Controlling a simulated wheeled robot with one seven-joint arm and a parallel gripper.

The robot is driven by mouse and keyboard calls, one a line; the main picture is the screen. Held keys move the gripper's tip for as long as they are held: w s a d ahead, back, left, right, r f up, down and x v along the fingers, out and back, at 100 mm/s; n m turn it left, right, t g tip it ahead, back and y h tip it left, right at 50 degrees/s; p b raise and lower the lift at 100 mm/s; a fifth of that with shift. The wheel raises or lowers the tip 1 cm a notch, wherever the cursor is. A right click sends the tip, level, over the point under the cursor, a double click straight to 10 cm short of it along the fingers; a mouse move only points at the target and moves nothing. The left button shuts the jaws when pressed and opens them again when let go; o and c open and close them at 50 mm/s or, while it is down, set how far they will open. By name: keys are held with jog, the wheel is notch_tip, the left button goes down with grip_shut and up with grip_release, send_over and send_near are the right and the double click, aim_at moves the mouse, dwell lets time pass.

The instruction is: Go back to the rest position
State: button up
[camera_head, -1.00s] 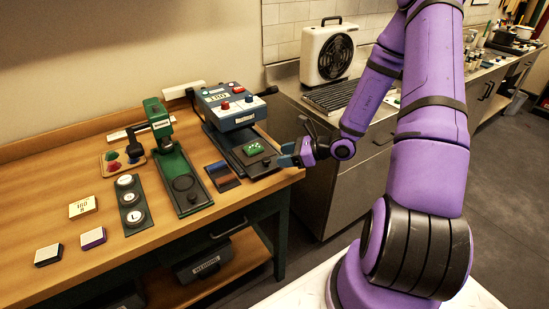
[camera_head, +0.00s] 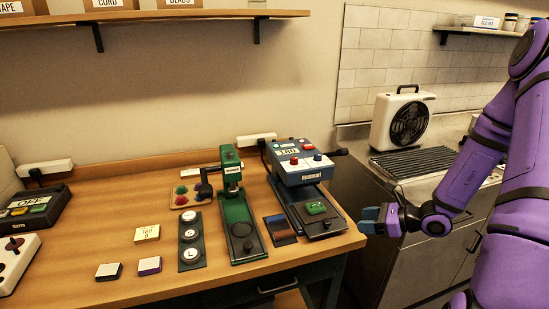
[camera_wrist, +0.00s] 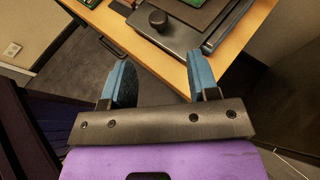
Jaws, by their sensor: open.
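My gripper (camera_head: 369,220) is at the right end of the wooden table, just off its edge, beside the blue press machine. It is open. In the wrist view its two blue fingers (camera_wrist: 158,83) stand apart with nothing between them, and the table edge lies beyond them. My purple arm comes in from the right in the head view.
The blue press (camera_head: 296,163) has a green piece (camera_head: 316,208) on its dark plate. Left of it are a green press (camera_head: 236,210), a dark strip with round white buttons (camera_head: 190,241) and small blocks. A white fan (camera_head: 403,121) stands behind a metal grille. Shelves hang above.

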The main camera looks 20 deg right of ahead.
jog(key=s+a+r+n+g+h, duration=0.1)
jog(key=s+a+r+n+g, duration=0.25)
jog(key=a+r+n, duration=0.45)
jog(key=s+a+r+n+g+h, duration=0.1)
jog(key=s+a+r+n+g, duration=0.25)
jog(key=r+n, duration=0.45)
jog(key=s+a+r+n+t+h, duration=0.1)
jog(key=s+r+n+t+h, duration=0.2)
jog(key=s+r+n+h, duration=0.4)
jog(key=s+r+n, duration=0.3)
jog(key=s+r, duration=0.4)
jog(key=r, duration=0.3)
jog(key=shift+n+h, duration=0.3)
jog(key=shift+h, duration=0.1)
jog(key=shift+s+a, duration=0.1)
dwell(1.3)
